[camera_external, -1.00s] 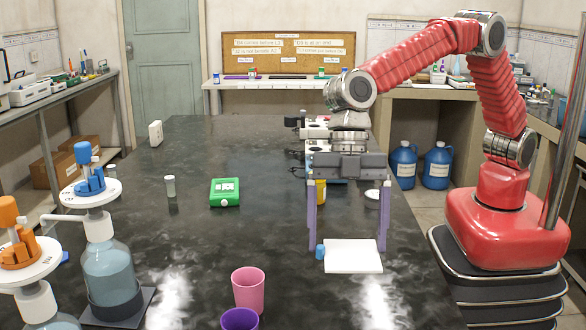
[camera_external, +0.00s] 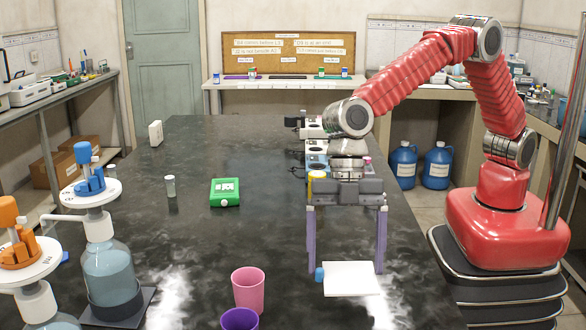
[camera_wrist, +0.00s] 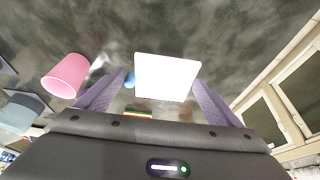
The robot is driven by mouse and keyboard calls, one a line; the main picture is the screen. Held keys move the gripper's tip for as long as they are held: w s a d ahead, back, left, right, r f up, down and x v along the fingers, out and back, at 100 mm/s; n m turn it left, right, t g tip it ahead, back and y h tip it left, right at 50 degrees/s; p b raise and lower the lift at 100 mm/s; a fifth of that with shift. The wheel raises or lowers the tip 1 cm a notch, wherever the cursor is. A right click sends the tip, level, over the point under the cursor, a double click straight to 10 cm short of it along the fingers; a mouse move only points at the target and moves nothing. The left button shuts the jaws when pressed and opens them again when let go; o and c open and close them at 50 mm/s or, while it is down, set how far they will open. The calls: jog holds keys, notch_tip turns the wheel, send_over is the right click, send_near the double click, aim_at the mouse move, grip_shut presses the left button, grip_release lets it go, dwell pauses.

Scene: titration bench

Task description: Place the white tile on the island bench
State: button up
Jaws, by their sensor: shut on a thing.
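The white tile (camera_external: 352,279) is a flat white square at the fingertips of my gripper (camera_external: 346,269), over the near right part of the dark island bench (camera_external: 210,255). My gripper points down and is shut on the tile, one purple finger at each side. In the wrist view the tile (camera_wrist: 167,77) lies between the fingertips of my gripper (camera_wrist: 163,84). A small blue piece (camera_external: 320,273) sits at the left fingertip, by the tile's left edge. I cannot tell whether the tile touches the bench.
A pink cup (camera_external: 248,289) and a purple cup (camera_external: 240,319) stand left of the tile. A green device (camera_external: 225,192) and a vial (camera_external: 170,186) stand farther back. Dispenser bottles (camera_external: 108,270) are at the left. Equipment (camera_external: 316,145) stands behind my gripper. The bench middle is clear.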

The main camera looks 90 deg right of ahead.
aim_at(345, 266)
jog(key=shift+f, duration=2.5)
jog(key=shift+f, duration=0.1)
jog(key=o, duration=1)
jog(key=v, duration=1.2)
jog(key=shift+d, duration=0.1)
